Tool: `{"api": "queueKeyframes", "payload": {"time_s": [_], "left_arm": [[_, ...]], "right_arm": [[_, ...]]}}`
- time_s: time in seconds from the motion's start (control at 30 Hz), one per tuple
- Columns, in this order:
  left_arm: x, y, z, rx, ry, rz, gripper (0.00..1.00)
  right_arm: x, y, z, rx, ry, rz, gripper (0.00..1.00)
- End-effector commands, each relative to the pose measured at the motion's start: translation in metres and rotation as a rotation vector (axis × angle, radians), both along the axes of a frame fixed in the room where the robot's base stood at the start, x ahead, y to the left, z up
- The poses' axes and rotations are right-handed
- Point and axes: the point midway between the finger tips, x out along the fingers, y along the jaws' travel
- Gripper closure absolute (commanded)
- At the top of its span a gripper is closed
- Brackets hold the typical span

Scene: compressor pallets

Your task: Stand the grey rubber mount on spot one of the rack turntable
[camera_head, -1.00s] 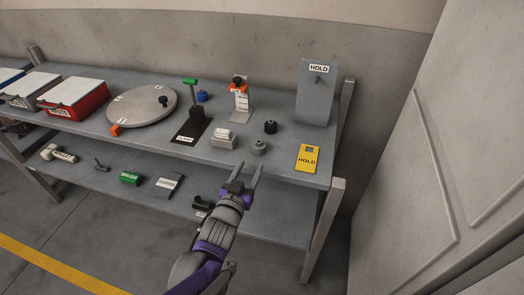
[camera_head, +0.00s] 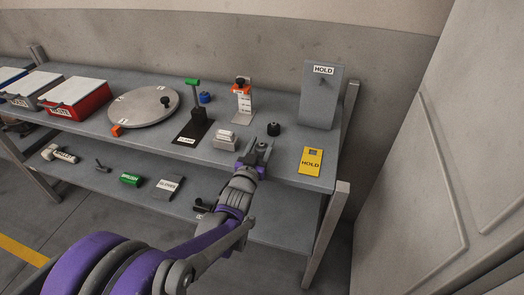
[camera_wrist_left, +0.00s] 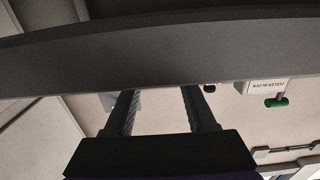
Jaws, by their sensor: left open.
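The grey rubber mount (camera_head: 262,146) is near the front of the upper shelf in the head view, mostly hidden by my left gripper. My left gripper (camera_head: 259,148) is open, with its fingers around or just beside the mount; I cannot tell which. The wrist view shows the two fingers (camera_wrist_left: 159,108) apart below a wide dark band, and the mount cannot be made out there. The round grey turntable (camera_head: 143,109) lies farther left on the same shelf, with small white labels too small to read and a black knob (camera_head: 165,101). My right gripper is not in view.
A black stand with a green top (camera_head: 192,124) stands between gripper and turntable. An orange block (camera_head: 117,130) is at the turntable's front edge.

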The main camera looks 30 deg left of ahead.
Motion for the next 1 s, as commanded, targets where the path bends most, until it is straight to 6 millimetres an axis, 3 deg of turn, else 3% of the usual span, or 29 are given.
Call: {"api": "queueKeyframes", "payload": {"time_s": [0.27, 0.57, 1.0], "left_arm": [[0.0055, 0.0014, 0.0006, 0.000, 0.000, 0.000, 0.46], [0.0053, 0.0014, 0.0006, 0.000, 0.000, 0.000, 1.00], [0.0051, 0.0013, 0.0027, 0.000, 0.000, 0.000, 1.00]], "right_arm": [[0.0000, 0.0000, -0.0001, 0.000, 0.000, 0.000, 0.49], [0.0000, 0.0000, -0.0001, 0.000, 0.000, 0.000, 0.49], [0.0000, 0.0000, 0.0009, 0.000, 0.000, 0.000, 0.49]]}}
